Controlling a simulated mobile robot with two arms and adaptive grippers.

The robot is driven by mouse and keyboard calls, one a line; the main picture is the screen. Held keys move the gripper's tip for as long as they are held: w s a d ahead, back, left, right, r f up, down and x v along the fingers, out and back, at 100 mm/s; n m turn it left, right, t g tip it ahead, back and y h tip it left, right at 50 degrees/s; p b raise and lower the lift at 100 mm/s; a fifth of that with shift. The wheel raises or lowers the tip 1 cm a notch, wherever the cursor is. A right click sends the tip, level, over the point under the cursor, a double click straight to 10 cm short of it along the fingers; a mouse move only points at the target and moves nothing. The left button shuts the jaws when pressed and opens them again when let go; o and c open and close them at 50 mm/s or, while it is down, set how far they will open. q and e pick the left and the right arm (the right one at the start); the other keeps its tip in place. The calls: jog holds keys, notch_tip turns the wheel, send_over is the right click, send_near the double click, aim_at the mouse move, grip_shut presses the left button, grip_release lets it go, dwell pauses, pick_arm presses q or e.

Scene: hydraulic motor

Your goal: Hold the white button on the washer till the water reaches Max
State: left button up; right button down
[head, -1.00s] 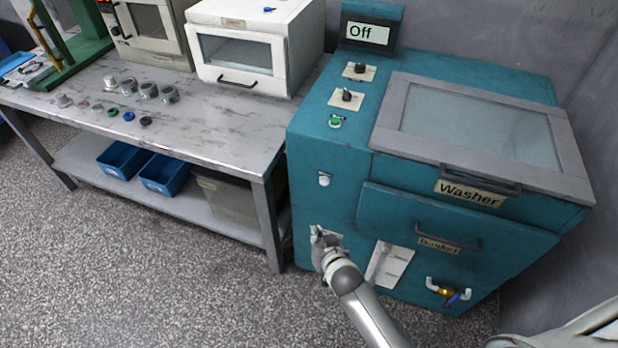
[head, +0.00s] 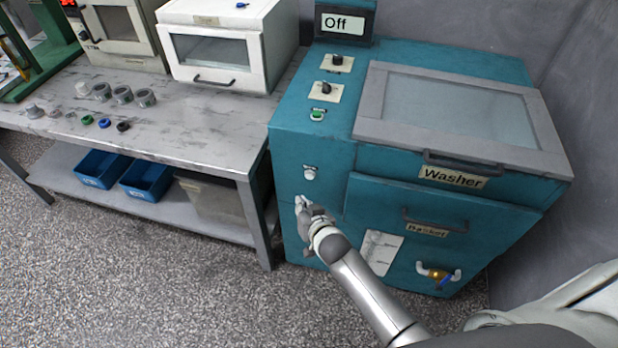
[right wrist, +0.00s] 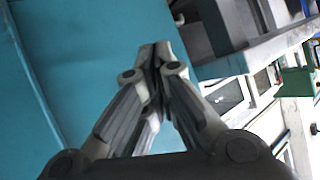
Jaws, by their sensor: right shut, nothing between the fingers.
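The teal washer (head: 290,220) stands at the right with a "Washer" label (head: 450,178). A small white button-like fitting (head: 310,173) is on the left part of its front, below the top edge. My right gripper (head: 301,203) is shut and empty just below that fitting, close to the front panel. I cannot tell whether it touches the panel, and it hides the panel behind it. The right wrist view also shows the closed fingers (right wrist: 155,52) against teal. A white gauge plate (head: 380,250) is low on the front; its level is unreadable. My left gripper is out of view.
The display (head: 346,22) reads "Off". Two black knobs and a green button (head: 318,114) are on the washer's top. A "Basket" drawer (head: 455,215) and brass tap (head: 437,273) are on the front. A grey workbench (head: 190,140) is at the left; floor is clear.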

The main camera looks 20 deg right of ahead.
aim_at(309, 176)
jog(key=shift+w+d+b, duration=0.15)
jog(key=shift+w+d, duration=0.4)
jog(key=shift+w, duration=0.25)
jog(key=shift+w+d+b, duration=0.15)
jog(key=shift+w+d, duration=0.35)
jog(key=shift+w, duration=0.3)
jog(key=shift+w+d+b, duration=0.15)
jog(key=shift+w+d, duration=0.4)
jog(key=shift+w, duration=0.25)
jog(key=shift+w+d, duration=0.25)
jog(key=shift+w, duration=0.05)
jog(key=shift+w+d, duration=0.2)
jog(key=shift+w, duration=0.15)
dwell(5.0)
